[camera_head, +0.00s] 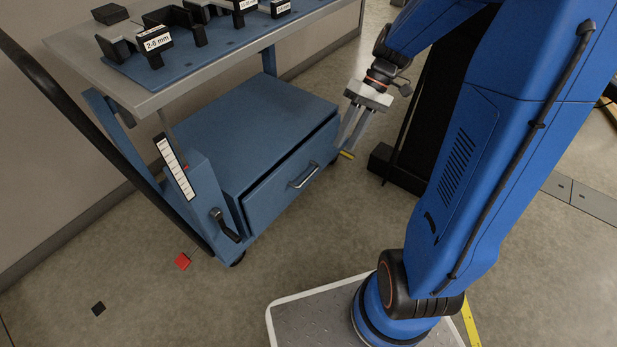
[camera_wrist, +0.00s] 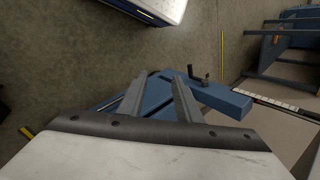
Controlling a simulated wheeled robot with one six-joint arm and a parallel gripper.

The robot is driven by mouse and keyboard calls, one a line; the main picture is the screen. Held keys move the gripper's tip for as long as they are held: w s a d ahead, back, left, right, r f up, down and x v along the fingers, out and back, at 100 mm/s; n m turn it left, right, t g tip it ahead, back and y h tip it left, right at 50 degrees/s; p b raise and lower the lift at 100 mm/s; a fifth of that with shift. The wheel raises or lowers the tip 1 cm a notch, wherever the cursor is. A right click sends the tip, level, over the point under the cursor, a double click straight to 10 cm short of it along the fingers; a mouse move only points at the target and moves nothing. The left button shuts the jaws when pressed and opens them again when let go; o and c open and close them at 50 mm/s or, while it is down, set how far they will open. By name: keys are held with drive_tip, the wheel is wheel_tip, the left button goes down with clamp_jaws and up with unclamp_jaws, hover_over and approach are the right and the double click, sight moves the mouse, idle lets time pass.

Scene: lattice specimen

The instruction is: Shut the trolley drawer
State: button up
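The blue trolley (camera_head: 255,110) stands at the left in the head view. Its drawer front (camera_head: 268,203) has a silver bar handle (camera_head: 304,176). A dark gap runs along the top of the front, so the drawer looks slightly pulled out. My gripper (camera_head: 346,142) is beside the drawer front's right end, fingers pointing down, apart from the handle. The wrist view shows the two fingers (camera_wrist: 160,78) spread with nothing held between them. Blue trolley parts (camera_wrist: 215,95) lie behind and right of the fingers there. The handle cannot be told for sure in that view.
The trolley top (camera_head: 150,90) carries several black blocks and labelled holders on a blue mat. A black lever (camera_head: 225,226) and a white scale strip (camera_head: 175,168) are on its near post. A red marker (camera_head: 183,261) lies on the floor. The floor before the drawer is clear.

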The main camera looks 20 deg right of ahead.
drive_tip(key=w+d+f+y, duration=0.3)
drive_tip(key=w+f+y, duration=0.15)
drive_tip(key=f, duration=0.45)
drive_tip(key=w+d+f+t+y, duration=0.1)
drive_tip(key=w+d+f+y, duration=0.15)
drive_tip(key=w+f, duration=0.4)
drive_tip(key=w+d+f+y, duration=0.2)
drive_tip(key=w+f+y, duration=0.15)
drive_tip(key=f, duration=0.65)
drive_tip(key=m+t+y, duration=0.2)
drive_tip(key=t+y, duration=0.1)
drive_tip(key=t, duration=0.2)
approach(308, 176)
drive_tip(key=x, duration=0.9)
drive_tip(key=shift+w+a+f, duration=0.15)
drive_tip(key=shift+a+f, duration=0.2)
clamp_jaws()
